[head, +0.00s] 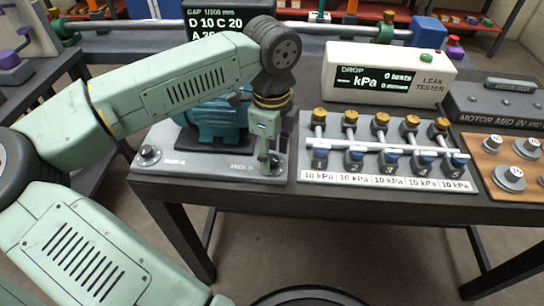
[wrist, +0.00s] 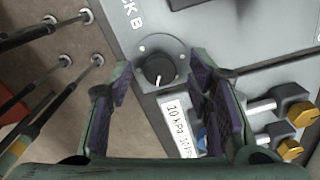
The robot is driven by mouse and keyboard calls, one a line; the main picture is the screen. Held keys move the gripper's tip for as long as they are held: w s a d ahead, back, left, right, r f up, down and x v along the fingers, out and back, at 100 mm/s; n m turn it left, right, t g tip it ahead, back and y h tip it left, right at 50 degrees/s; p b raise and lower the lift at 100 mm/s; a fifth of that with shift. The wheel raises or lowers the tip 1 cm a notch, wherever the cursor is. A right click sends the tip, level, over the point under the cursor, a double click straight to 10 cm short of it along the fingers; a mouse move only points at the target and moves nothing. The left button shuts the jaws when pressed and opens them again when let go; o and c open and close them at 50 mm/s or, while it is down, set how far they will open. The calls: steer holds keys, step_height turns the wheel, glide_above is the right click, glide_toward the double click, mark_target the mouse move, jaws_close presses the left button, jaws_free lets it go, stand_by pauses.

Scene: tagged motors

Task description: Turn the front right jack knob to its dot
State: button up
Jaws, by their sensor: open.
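The front right jack knob, beside lettering ending "CK B", is a round black knob (wrist: 157,67) in the wrist view. A white pointer line on it points toward the picture's bottom. A small pale spot shows on the plate at its upper left, perhaps the dot. My gripper (wrist: 161,78) is open, its two dark-padded fingers either side of the knob and apart from it. In the head view my gripper (head: 268,158) points down at the front right corner of the grey base plate (head: 205,166) and largely hides this knob.
A second jack knob (head: 148,152) is at the plate's front left. A teal motor (head: 207,120) stands behind my gripper. A row of numbered valves with a white pipe (head: 385,148) stands close to the right. The table's front edge is near.

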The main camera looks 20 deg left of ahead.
steer(key=shift+f, duration=0.25)
jaws_close()
stand_by(0.5)
